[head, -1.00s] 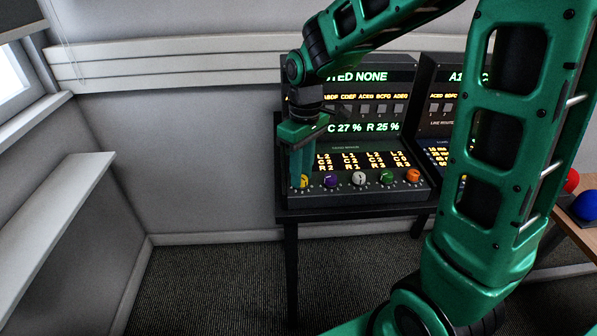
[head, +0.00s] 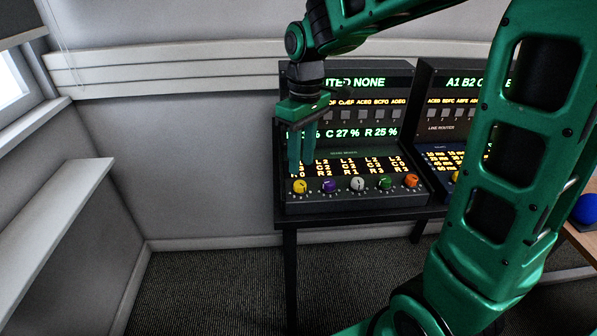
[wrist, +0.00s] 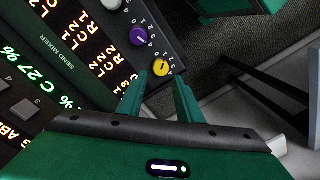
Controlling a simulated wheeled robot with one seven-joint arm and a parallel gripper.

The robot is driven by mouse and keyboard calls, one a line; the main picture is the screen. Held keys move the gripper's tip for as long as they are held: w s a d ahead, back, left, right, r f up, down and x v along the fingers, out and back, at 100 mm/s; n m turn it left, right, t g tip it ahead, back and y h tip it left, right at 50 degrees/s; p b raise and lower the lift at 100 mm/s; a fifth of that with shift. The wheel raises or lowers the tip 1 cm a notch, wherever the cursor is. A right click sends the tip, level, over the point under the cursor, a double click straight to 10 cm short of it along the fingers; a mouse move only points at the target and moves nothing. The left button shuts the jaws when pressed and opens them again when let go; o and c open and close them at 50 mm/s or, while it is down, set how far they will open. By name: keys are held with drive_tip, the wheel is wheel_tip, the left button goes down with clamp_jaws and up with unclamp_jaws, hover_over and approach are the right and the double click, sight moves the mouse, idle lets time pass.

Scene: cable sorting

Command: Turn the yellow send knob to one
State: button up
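The yellow knob (head: 300,186) is at the left end of the knob row on the send mixer panel (head: 348,204). In the wrist view the yellow knob (wrist: 161,68) shows a dark pointer line and small numbers around it; the setting is too small to read surely. My gripper (head: 301,166) is above the yellow knob and apart from it. In the wrist view my gripper (wrist: 163,78) has its two fingers spread with nothing between them, and the knob shows just beyond the fingertips.
A purple knob (head: 330,186) is right beside the yellow one, then white (head: 357,184), green (head: 385,183) and orange (head: 411,181) knobs. A lit display stands behind the panel. A second console (head: 440,130) is to the right. Left of the table is free floor.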

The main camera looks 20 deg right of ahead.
sight(302, 181)
wheel_tip(302, 181, up, 5)
drive_tip(key=shift+w+d+f, duration=0.1)
drive_tip(key=shift+w+d, duration=0.05)
idle(0.5)
drive_tip(key=s+d+f+m, duration=0.3)
drive_tip(key=s+d+m, duration=0.3)
drive_tip(key=s, duration=0.6)
drive_tip(key=s+d+f+m, duration=0.3)
drive_tip(key=s+d+m, duration=0.3)
drive_tip(key=s+d, duration=0.4)
drive_tip(key=shift+s+d+f, duration=0.15)
drive_tip(key=shift+s+f, duration=0.25)
drive_tip(key=shift+s, duration=0.85)
